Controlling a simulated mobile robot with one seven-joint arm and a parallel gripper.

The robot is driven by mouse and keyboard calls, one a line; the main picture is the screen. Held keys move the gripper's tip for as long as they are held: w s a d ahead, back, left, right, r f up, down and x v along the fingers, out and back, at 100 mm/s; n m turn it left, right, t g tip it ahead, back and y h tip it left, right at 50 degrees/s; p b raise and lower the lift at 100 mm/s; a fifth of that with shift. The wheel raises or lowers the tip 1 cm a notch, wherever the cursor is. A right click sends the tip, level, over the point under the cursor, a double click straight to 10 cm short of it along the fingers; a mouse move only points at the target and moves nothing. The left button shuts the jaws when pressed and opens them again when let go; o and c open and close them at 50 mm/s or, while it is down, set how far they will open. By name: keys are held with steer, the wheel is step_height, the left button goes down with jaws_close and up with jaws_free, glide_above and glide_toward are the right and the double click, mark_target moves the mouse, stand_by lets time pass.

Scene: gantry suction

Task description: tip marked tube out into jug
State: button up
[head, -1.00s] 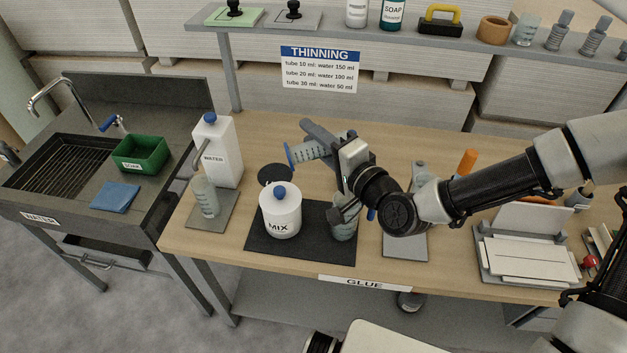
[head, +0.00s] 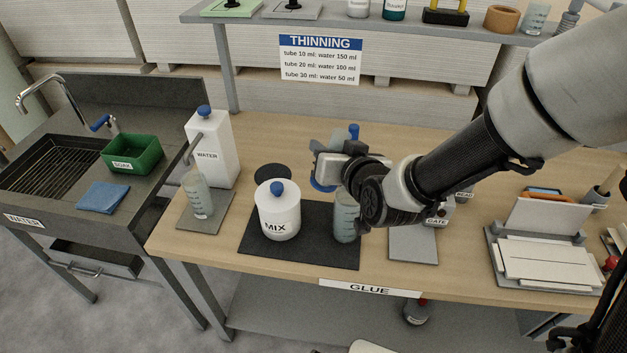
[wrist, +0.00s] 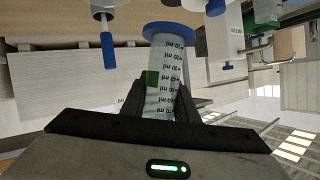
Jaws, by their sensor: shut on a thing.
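My gripper (head: 327,168) is shut on the clear marked tube. In the wrist view the tube (wrist: 165,62) lies between the fingers (wrist: 160,98), with printed graduations, a green patch and a wide blue end (wrist: 172,31) pointing away from my gripper. In the head view my gripper and wrist hide most of the tube; its blue end (head: 321,186) shows below the fingers. A clear graduated jug (head: 344,220) stands on the dark mat, just below and right of my gripper, partly hidden by my wrist. Any contents of the tube are unclear.
The white MIX pot (head: 278,212) stands on the dark mat (head: 308,249) left of the jug. A second clear graduated vessel (head: 198,197) stands by the WATER container (head: 211,150). The sink bench and green SOAK tub (head: 133,155) are at left. A shelf runs above.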

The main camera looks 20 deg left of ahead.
stand_by(0.4)
steer(key=r, duration=0.1)
steer(key=s+a+r+p, duration=0.1)
steer(key=r, duration=0.1)
steer(key=a+r+p, duration=0.1)
steer(key=r, duration=0.1)
steer(key=shift+s+a, duration=0.2)
steer(key=shift+s, duration=0.15)
steer(key=r+n+h+b, duration=0.1)
steer(key=n+b, duration=0.1)
steer(key=b, duration=0.1)
steer(key=shift+t, duration=0.4)
steer(key=shift+s+d, duration=0.1)
stand_by(0.5)
